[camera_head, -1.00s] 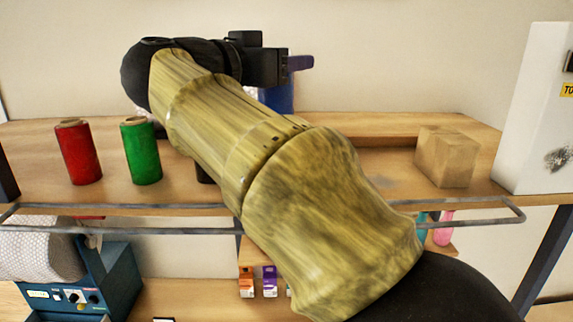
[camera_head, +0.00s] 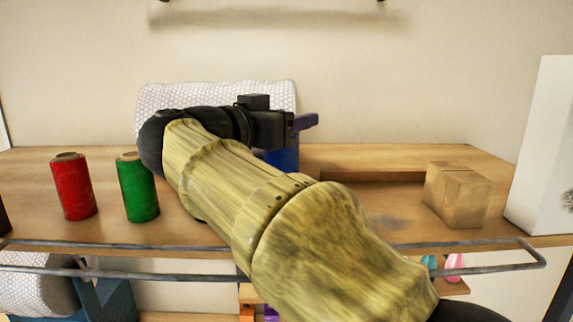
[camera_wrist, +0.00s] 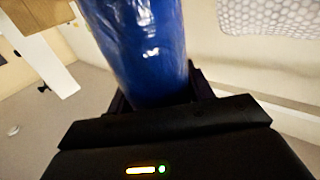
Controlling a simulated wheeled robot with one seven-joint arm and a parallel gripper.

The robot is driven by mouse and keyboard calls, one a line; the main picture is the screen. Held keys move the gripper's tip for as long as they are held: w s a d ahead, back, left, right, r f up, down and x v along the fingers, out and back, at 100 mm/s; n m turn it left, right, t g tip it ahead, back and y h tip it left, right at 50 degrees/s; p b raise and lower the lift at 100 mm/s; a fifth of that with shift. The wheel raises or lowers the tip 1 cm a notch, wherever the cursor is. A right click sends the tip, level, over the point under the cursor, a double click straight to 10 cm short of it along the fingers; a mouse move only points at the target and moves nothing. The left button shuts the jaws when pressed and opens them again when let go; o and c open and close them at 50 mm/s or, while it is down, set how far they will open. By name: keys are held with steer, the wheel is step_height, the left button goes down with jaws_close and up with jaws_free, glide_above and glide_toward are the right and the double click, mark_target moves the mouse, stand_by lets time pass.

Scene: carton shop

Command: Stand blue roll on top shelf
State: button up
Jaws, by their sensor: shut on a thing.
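The blue roll (camera_head: 284,158) shows in the head view just below my gripper (camera_head: 305,122), mostly hidden behind the gripper and arm. In the wrist view the shiny blue roll (camera_wrist: 140,45) fills the middle, held between the dark jaws of my gripper (camera_wrist: 155,100). My gripper is shut on it. The top shelf (camera_head: 340,205) is a wooden board with a grey rail along its front. The roll is over the shelf area; whether its base touches the board is hidden.
A red roll (camera_head: 73,187) and a green roll (camera_head: 137,188) stand upright on the shelf's left part. A cardboard box (camera_head: 456,195) and a white case (camera_head: 545,150) stand at right. A bubble-wrap roll (camera_head: 215,95) lies behind my arm. Shelf between arm and box is clear.

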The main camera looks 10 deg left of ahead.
mark_target(289, 155)
steer(key=shift+f, duration=1.05)
steer(key=shift+f+p, duration=0.65)
steer(key=shift+f, duration=1.45)
steer(key=shift+f, duration=0.1)
steer(key=o, duration=1.1)
steer(key=shift+o, duration=0.2)
